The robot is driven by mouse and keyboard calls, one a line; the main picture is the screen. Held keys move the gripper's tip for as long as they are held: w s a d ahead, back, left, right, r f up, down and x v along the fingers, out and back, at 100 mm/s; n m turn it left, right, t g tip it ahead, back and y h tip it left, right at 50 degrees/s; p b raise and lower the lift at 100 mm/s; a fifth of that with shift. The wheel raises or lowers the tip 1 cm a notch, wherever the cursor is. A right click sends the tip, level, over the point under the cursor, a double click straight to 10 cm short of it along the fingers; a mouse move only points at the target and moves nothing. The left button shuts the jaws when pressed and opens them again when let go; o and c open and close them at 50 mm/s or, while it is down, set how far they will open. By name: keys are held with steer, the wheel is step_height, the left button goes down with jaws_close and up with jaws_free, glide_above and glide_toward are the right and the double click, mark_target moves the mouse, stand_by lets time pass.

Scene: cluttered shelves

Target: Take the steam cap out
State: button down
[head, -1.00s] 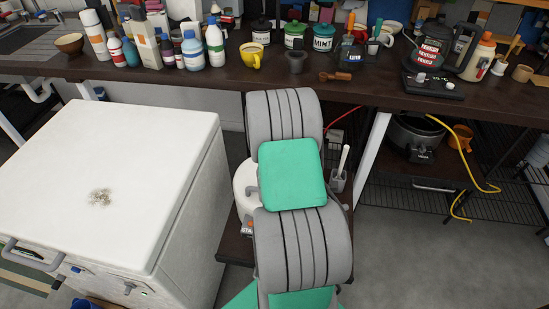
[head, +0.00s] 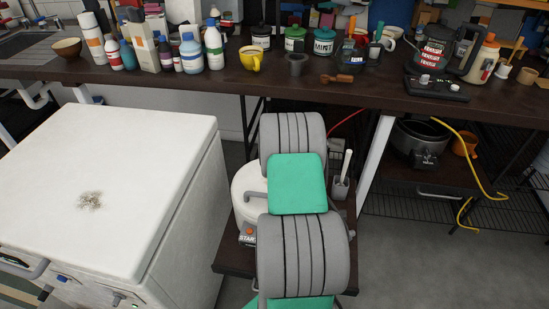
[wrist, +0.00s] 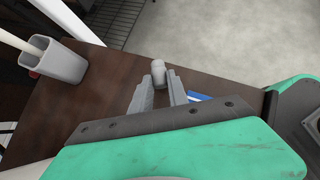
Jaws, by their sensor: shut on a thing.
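In the wrist view my gripper (wrist: 158,90) is shut on a small grey cylindrical cap (wrist: 158,74), which looks like the steam cap, held at the fingertips above the brown shelf (wrist: 105,88). In the head view my arm hides the gripper and the cap. The white round cooker (head: 245,186) with an orange button and a "START" label sits on the low shelf, partly hidden behind my arm.
A grey holder (head: 341,188) with a white-handled utensil stands right of my arm; the holder also shows in the wrist view (wrist: 55,62). A white chest (head: 120,180) stands left. The counter (head: 200,84) behind is crowded with bottles, jars and cups.

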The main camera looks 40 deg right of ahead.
steer(key=shift+f+b, duration=0.6)
steer(key=shift+f, duration=0.4)
steer(key=c, duration=1.2)
jaws_free()
step_height(320, 180, up, 4)
steer(key=shift+p, duration=0.9)
steer(key=a+r+p, duration=0.1)
steer(key=r, duration=0.1)
steer(key=s+a+r+p, duration=0.1)
steer(key=a, duration=0.1)
steer(key=s+a+r+p, duration=0.1)
steer(key=r, duration=0.1)
steer(key=shift+a+r, duration=0.15)
steer(key=shift+r, duration=0.15)
steer(key=s+a+r, duration=0.1)
steer(key=a, duration=0.1)
steer(key=s+a+r+p, duration=0.1)
steer(key=a, duration=0.2)
steer(key=s+a+r+p, duration=0.1)
steer(key=s+a, duration=0.1)
steer(key=a, duration=0.1)
steer(key=shift+a+r, duration=0.15)
steer(key=shift+r, duration=0.1)
